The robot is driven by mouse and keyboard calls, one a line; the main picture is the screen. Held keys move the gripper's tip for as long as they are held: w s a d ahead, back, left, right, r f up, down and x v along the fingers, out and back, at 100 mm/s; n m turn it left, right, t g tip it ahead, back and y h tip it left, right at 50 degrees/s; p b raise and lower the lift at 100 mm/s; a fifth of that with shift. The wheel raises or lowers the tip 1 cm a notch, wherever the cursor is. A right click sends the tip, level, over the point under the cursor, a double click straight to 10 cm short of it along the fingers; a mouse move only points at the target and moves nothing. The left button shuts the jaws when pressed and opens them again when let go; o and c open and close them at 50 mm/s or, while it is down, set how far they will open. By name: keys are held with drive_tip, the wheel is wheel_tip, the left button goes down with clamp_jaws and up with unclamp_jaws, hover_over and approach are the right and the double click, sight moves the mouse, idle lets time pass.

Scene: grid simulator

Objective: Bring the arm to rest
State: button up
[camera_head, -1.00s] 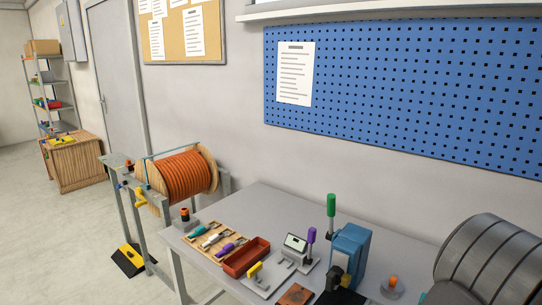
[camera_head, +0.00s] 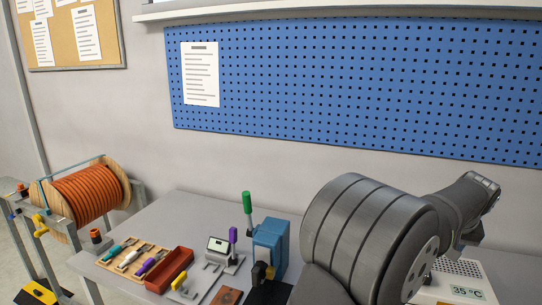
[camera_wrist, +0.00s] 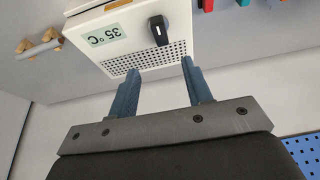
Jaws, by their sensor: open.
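My gripper (camera_wrist: 160,68) shows in the wrist view with its two blue-grey fingers apart and nothing between them. Beyond the fingertips is a white box (camera_wrist: 108,52) with a perforated panel, a dark knob and a display reading 35 °C, upside down in this view. I cannot tell how far the fingertips are from it. In the head view my dark grey arm fills the lower right and partly hides the same white box (camera_head: 478,270). My gripper's fingers do not show in the head view.
The grey bench (camera_head: 185,212) carries a wooden tool tray (camera_head: 117,266), a red bin (camera_head: 172,268), and a blue device (camera_head: 268,240) with a green-handled lever left of my arm. An orange cable reel (camera_head: 88,195) stands at left. A blue pegboard (camera_head: 350,85) hangs behind.

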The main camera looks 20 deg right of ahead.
drive_tip(key=x, duration=1.3)
drive_tip(key=shift+w+f, duration=0.1)
drive_tip(key=shift+f, duration=0.2)
drive_tip(key=shift+w+d+f, duration=0.1)
drive_tip(key=shift+f, duration=0.05)
drive_tip(key=shift+m, duration=0.5)
drive_tip(key=shift+w+m+g+h, duration=0.1)
drive_tip(key=shift+m+g+h, duration=0.4)
drive_tip(key=shift+m, duration=1.1)
drive_tip(key=shift+m+g+h, duration=0.1)
drive_tip(key=shift+m+g, duration=0.7)
drive_tip(key=shift+m, duration=0.8)
